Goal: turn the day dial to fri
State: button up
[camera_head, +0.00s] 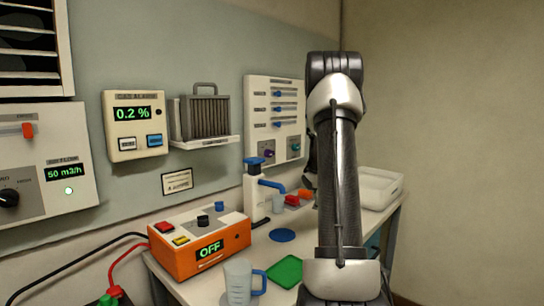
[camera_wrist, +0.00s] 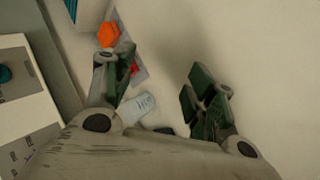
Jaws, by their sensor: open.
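A white wall panel (camera_head: 275,92) with several blue sliders has a purple dial (camera_head: 269,154) and a teal dial (camera_head: 295,147) at its bottom. Their labels are too small to read, so I cannot tell which is the day dial. A teal knob (camera_wrist: 4,73) on a pale panel is cut by the left edge of the wrist view. My gripper (camera_wrist: 163,78) is open and empty, its dark green-padded fingers spread well apart, to the right of that knob and not touching it. In the head view my arm hides most of the gripper.
An orange charger (camera_head: 205,250) reading OFF, a measuring jug (camera_head: 238,280), a green mat (camera_head: 285,271) and a blue-handled pump (camera_head: 257,195) are on the bench. A white bin (camera_head: 378,187) stands behind my arm. The right wall is bare.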

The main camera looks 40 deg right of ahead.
jog(key=w+d+n+t, duration=0.2)
jog(key=w+n+t, duration=0.1)
jog(key=w+n, duration=0.25)
jog(key=n+t+y, duration=0.7)
jog(key=n+t, duration=0.1)
jog(key=n, duration=0.8)
send_near(272, 154)
jog(key=w, duration=0.7)
jog(key=w+a, duration=0.1)
jog(key=w, duration=0.1)
jog(key=shift+w+r, duration=0.1)
jog(key=shift+w, duration=0.3)
jog(key=shift+a, duration=0.1)
jog(key=c, duration=1)
